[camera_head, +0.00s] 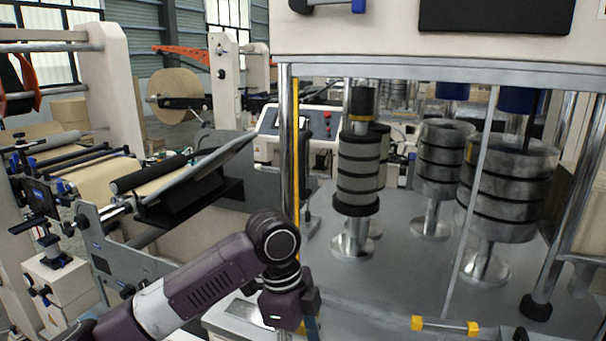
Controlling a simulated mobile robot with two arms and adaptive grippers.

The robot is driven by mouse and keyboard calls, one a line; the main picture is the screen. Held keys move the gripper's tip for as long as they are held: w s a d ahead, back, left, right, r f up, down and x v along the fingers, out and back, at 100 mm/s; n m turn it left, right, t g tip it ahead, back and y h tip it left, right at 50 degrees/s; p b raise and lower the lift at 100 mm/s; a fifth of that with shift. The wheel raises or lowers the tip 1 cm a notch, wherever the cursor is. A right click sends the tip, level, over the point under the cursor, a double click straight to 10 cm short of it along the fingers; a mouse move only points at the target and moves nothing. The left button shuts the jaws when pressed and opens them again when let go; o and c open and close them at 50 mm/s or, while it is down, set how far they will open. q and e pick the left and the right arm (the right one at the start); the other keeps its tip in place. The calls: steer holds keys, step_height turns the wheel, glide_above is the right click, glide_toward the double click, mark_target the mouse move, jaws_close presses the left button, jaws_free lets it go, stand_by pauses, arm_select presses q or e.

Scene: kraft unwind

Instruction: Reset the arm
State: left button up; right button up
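My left arm comes in from the lower left, dark purple, bent at a round joint. Its gripper (306,325) hangs downward at the bottom middle, in front of the machine's metal deck. The fingers are mostly hidden or cut off by the picture's lower edge, so I cannot tell whether they are open or shut. No held object shows. My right gripper is not in view.
Just right of my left gripper is the machine deck (400,265) with stacked metal cylinders (358,165). A yellow-edged post (294,150) rises behind my arm. A yellow-ended bar (445,326) lies lower right. Roller machinery (165,190) stands left.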

arm_select(q)
steer(key=s+d+f+n+t+h, duration=0.15)
steer(key=s+f+n+h, duration=0.25)
steer(key=s+f+n, duration=0.8)
steer(key=s+a+f+n+t+y, duration=0.1)
steer(key=s+a+f+n+y, duration=0.4)
steer(key=a, duration=0.6)
steer(key=s+a+f+n+t+y, duration=0.1)
steer(key=s+a+f+n+t, duration=0.2)
steer(key=s+a, duration=0.6)
step_height(320, 180, down, 26)
steer(key=a+g, duration=0.2)
steer(key=g, duration=0.1)
steer(key=s+a+f, duration=0.3)
steer(key=s+f, duration=1.3)
steer(key=f, duration=0.1)
steer(key=shift+g, duration=0.45)
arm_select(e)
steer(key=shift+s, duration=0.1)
